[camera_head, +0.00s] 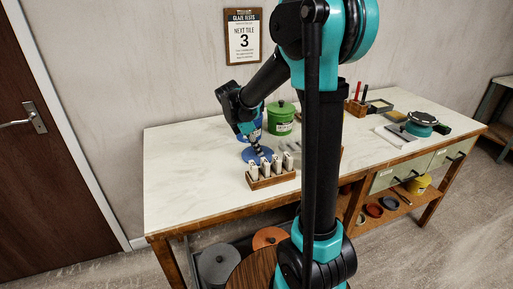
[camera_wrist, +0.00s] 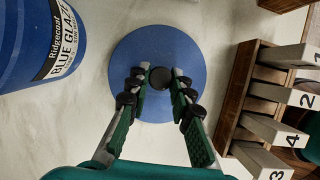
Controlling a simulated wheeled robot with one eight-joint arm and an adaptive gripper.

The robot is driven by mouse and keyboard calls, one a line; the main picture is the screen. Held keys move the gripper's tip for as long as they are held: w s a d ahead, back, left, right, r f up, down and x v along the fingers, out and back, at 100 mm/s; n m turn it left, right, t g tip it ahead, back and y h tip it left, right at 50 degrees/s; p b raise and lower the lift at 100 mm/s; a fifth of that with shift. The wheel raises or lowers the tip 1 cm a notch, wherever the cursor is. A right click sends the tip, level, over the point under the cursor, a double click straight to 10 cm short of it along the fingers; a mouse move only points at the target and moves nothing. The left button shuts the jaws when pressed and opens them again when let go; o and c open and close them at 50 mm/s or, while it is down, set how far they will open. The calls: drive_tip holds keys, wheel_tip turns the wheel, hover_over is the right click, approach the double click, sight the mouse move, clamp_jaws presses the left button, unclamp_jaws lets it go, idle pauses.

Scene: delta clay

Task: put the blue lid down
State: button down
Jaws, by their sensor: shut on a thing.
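The blue lid (camera_wrist: 190,50) is a round flat disc with a dark knob (camera_wrist: 160,77). My gripper (camera_wrist: 160,80) is shut on the knob, with one finger on each side. In the head view the lid (camera_head: 249,157) shows below my gripper (camera_head: 255,148), at or just above the white worktop; I cannot tell whether it touches. The blue glaze bucket (camera_wrist: 35,45) stands beside the lid, at the left in the wrist view. In the head view my gripper partly hides this bucket.
A wooden rack (camera_head: 272,182) of numbered test tiles stands close in front of the lid, and at the right in the wrist view (camera_wrist: 238,92). A green lidded bucket (camera_head: 281,122) stands behind to the right. The worktop's left part (camera_head: 190,180) is clear.

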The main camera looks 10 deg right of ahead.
drive_tip(key=c, duration=1.3)
unclamp_jaws()
drive_tip(key=shift+c, duration=0.2)
drive_tip(key=v, duration=1.2)
drive_tip(key=shift+r, duration=0.2)
drive_tip(key=shift+s+d, duration=0.1)
